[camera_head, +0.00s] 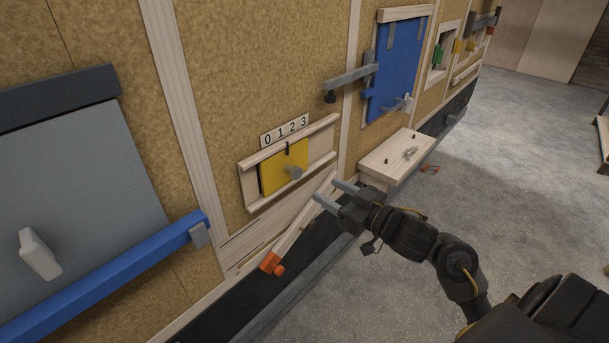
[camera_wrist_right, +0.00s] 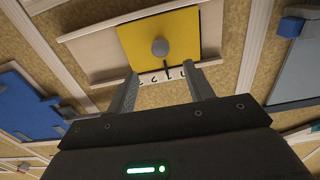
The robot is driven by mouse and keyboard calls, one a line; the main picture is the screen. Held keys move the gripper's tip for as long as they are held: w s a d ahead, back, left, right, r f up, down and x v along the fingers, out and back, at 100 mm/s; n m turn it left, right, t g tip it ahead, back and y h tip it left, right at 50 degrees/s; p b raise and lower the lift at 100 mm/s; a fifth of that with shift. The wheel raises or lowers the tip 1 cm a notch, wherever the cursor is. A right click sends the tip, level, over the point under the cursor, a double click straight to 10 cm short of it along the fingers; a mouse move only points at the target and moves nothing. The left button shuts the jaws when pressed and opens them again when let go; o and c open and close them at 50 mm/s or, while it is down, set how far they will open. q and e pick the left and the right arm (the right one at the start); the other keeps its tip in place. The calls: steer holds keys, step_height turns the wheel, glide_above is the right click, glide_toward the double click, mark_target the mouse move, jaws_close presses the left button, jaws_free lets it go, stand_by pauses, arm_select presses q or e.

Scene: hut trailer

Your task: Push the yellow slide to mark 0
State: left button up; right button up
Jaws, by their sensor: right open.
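The yellow slide (camera_head: 278,178) is a flat plate in a pale wooden track on the wall, with a grey round knob (camera_head: 295,172) and a black pointer (camera_head: 288,147). The number strip (camera_head: 285,130) above reads 0 to 3 from left to right. The pointer sits around marks 1 and 2; I cannot tell exactly. My right gripper (camera_head: 331,192) is open and empty, right of and below the knob. In the right wrist view, the slide (camera_wrist_right: 185,27) appears inverted, and its knob (camera_wrist_right: 160,47) lies beyond the open fingers (camera_wrist_right: 160,72), apart from them. My left gripper is out of view.
A wooden bar with an orange end (camera_head: 271,264) slants below the track. A small wooden shelf (camera_head: 397,155) and a blue door (camera_head: 398,68) are to the right. A grey panel with a blue bar (camera_head: 125,262) is at left. Floor at right is open.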

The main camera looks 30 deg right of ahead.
mark_target(299, 174)
steer(key=p+x, duration=0.2)
steer(key=x, duration=0.7)
steer(key=shift+c, duration=0.2)
